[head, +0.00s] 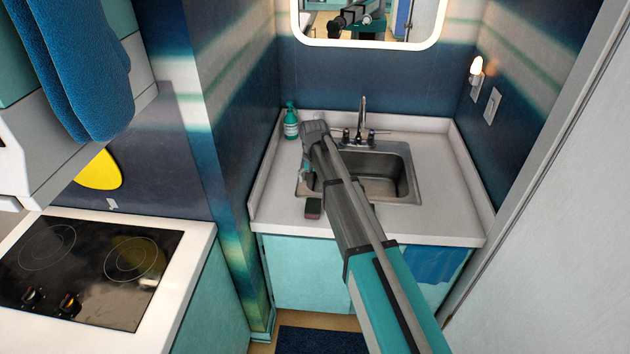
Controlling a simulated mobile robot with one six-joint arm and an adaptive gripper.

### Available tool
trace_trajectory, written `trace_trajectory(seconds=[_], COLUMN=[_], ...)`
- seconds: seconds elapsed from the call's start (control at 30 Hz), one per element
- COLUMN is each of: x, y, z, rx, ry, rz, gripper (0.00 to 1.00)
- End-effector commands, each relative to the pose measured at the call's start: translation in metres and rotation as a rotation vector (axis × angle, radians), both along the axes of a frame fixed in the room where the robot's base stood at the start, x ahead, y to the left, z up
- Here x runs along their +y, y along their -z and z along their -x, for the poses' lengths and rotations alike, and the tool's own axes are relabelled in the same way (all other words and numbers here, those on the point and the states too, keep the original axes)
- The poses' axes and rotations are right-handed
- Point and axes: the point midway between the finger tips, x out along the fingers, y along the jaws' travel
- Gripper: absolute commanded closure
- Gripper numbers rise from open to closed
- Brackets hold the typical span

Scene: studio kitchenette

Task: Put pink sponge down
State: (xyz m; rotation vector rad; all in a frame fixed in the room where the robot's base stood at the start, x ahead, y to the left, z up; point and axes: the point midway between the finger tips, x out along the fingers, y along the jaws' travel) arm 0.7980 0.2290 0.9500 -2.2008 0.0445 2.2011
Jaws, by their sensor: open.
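The pink sponge (313,209) is a small block with a dark face. It appears to rest on the white counter (275,203), at the left front corner of the sink (372,178). My arm reaches over the counter from the lower right and bends down near the sink's left edge. My gripper (308,182) points down above and slightly behind the sponge. It is open, with a small gap seeming to show between it and the sponge. My forearm hides part of the gripper and the left part of the sink.
A teal soap bottle (291,122) stands at the counter's back left. The faucet (362,118) rises behind the sink. The counter's front edge lies close to the sponge. A cooktop (85,270) is at left, and bare counter lies right of the sink.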

Motion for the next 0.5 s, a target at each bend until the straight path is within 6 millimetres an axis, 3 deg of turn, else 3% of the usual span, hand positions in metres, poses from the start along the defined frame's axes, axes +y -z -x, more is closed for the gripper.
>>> trace_trajectory(seconds=[0.2,0.5], x=[0.000,-0.001], y=[-0.016,-0.020], z=[0.000,0.000], rx=[0.000,0.000], ry=[0.000,0.000], rz=[0.000,0.000], gripper=[0.00,0.00])
